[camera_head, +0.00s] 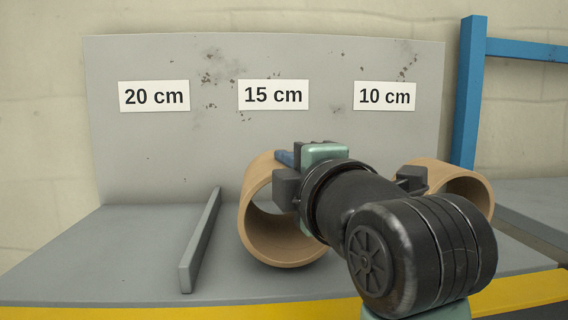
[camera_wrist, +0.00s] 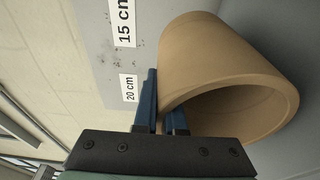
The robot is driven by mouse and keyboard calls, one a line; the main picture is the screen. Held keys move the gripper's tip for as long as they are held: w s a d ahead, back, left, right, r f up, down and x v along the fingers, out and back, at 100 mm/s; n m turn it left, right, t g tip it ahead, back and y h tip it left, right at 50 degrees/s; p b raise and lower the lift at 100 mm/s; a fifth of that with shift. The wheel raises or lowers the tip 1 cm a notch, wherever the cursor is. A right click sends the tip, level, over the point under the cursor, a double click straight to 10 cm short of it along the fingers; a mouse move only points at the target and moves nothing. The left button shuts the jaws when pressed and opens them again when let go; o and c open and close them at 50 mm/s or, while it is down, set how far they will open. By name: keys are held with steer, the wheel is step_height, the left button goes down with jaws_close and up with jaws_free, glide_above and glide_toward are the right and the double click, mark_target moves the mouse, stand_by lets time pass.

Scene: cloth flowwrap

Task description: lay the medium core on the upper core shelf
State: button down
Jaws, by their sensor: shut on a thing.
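A tan cardboard core (camera_head: 256,238), apparently the medium one, lies on its side below the "15 cm" label, its open end facing the head camera. In the wrist view the core (camera_wrist: 215,60) fills the upper right. My gripper (camera_head: 284,158) is shut on its wall at the upper edge, with blue fingers (camera_wrist: 162,115) on either side of the wall. The core is at the grey shelf surface (camera_head: 130,250); whether it rests there or hangs just above, I cannot tell. My wrist hides the core's right side.
A grey divider (camera_head: 200,240) stands left of the core. Another tan core (camera_head: 468,182) lies at the right near the "10 cm" label, partly behind my arm. The bay below "20 cm" is empty. A grey back panel (camera_head: 215,150) closes the rear; a blue post (camera_head: 468,95) stands right.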

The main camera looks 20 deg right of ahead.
steer(key=shift+f+b, duration=0.65)
steer(key=c, duration=0.9)
jaws_free()
steer(key=s, duration=0.8)
steer(key=s+a, duration=0.1)
steer(key=s, duration=0.4)
